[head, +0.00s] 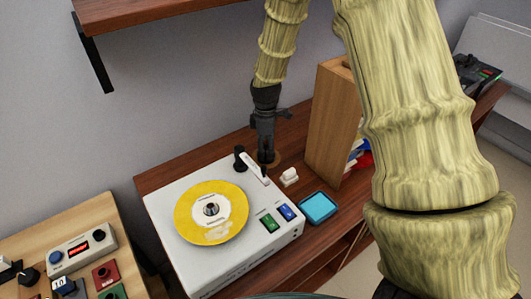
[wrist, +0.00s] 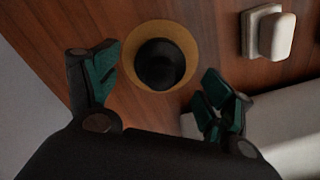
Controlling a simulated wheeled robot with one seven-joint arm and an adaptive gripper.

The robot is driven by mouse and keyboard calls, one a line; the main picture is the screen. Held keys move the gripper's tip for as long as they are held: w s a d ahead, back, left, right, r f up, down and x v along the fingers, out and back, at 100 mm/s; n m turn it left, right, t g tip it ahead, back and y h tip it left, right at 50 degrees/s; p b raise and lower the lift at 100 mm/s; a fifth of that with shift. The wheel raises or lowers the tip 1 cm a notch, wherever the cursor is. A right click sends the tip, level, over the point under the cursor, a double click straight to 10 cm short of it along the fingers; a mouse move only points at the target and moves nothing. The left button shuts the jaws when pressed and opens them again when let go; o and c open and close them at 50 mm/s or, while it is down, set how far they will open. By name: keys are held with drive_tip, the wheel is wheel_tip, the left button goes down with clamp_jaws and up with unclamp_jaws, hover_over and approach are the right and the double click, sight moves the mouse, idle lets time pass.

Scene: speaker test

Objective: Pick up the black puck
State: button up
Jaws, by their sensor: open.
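The black puck (wrist: 160,65) sits on a round tan disc (wrist: 188,50) on the wooden top, as the wrist view shows. My gripper (wrist: 161,84) is open, with one green-padded finger on each side of the picture and the puck between and slightly ahead of them. Nothing is held. In the head view my gripper (head: 266,157) points down over the tan disc (head: 277,158), behind the turntable. There I cannot tell the puck apart from the dark fingers.
A white turntable (head: 170,248) with a yellow record (head: 187,221) stands in front, its tonearm (head: 254,170) close to my gripper. A white block (head: 289,177) lies right of it. A wooden box (head: 327,120) and blue dish (head: 318,208) stand further right. A shelf (head: 150,12) hangs above.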

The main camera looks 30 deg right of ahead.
drive_tip(key=shift+f, duration=1.45)
drive_tip(key=c, duration=1.2)
